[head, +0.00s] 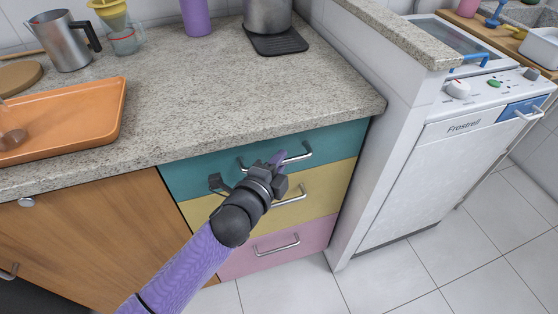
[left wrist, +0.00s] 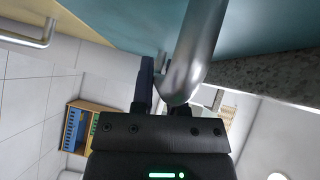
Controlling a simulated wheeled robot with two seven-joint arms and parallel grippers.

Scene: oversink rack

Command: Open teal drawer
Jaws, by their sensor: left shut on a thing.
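The teal drawer (head: 200,172) is the top one under the speckled countertop, and its front looks flush with the drawers below. Its metal bar handle (head: 300,156) runs across the front. My left gripper (head: 278,160) is at this handle, shut on it near its middle. In the left wrist view the handle (left wrist: 198,42) comes down large and close to my left gripper's fingers (left wrist: 165,88), with the teal drawer front (left wrist: 120,20) behind it. The exact grip is partly hidden by the handle and the gripper body. My right gripper is not in view.
A yellow drawer (head: 335,183) and a pink drawer (head: 235,264) sit below, each with a bar handle. A white dishwasher (head: 410,185) stands to the right past a white side panel. Tiled floor (head: 300,290) in front is clear. An orange tray (head: 70,110) lies on the counter.

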